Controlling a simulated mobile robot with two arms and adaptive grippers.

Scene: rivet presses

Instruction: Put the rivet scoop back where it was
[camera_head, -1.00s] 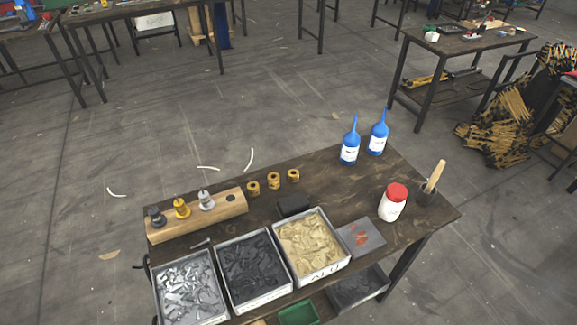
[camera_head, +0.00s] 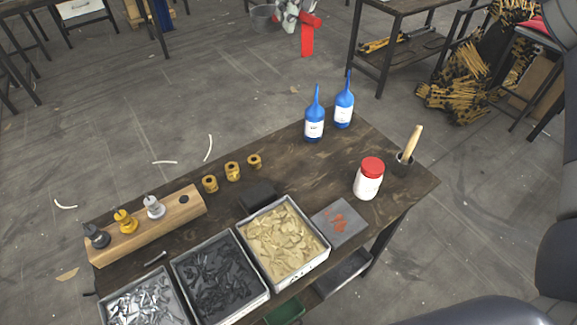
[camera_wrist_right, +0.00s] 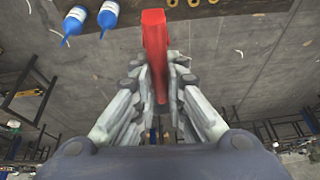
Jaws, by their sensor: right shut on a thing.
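My right gripper (camera_head: 291,17) is at the top of the head view, beyond the table's far edge. In the right wrist view the red handle (camera_wrist_right: 155,45) stands between the two fingers (camera_wrist_right: 160,85). The scoop is clear of the table (camera_head: 290,172). My left gripper is in neither view.
Trays of silver (camera_head: 146,306), dark (camera_head: 220,277) and tan pieces (camera_head: 283,240) line the table's front.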

